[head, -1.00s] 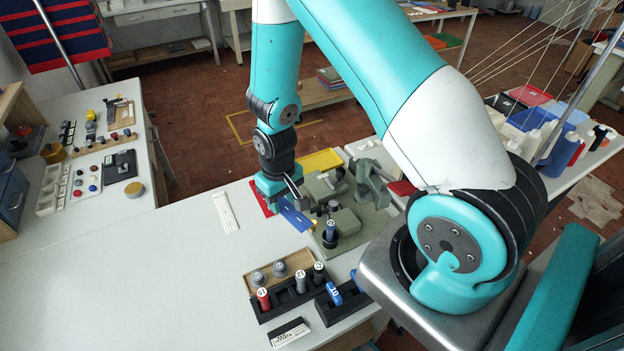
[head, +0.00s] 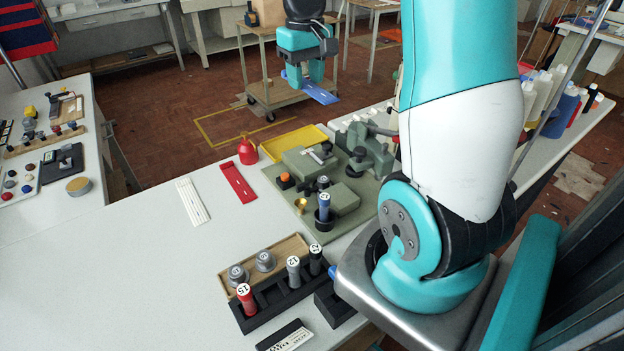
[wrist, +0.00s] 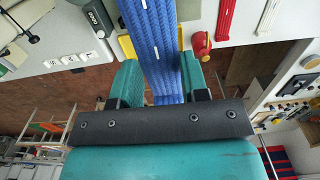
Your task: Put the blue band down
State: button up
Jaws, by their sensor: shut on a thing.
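My gripper (head: 308,77) is shut on the blue band (head: 320,93), raised beyond the back edge of the white table in the head view. The flat band sticks out from the jaws. In the wrist view, the ribbed blue band (wrist: 158,38) with white stitched slits runs between the teal fingers of the gripper (wrist: 160,80). A red band (head: 238,182) lies flat on the table, left of the green machine. A white slotted strip (head: 192,201) lies further left. The band's far end is cut off in the wrist view.
A yellow tray (head: 293,143) and a red oil can (head: 247,153) stand behind the red band. The green buttonhole machine (head: 325,180) is to their right. A black rack (head: 280,297) with numbered cylinders is in front. The table's left part is clear.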

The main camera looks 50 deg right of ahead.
jog(key=shift+s+d+f, duration=0.1)
jog(key=shift+s+d, duration=0.1)
notch_tip(320, 180, down, 19)
jog(key=shift+f, duration=0.2)
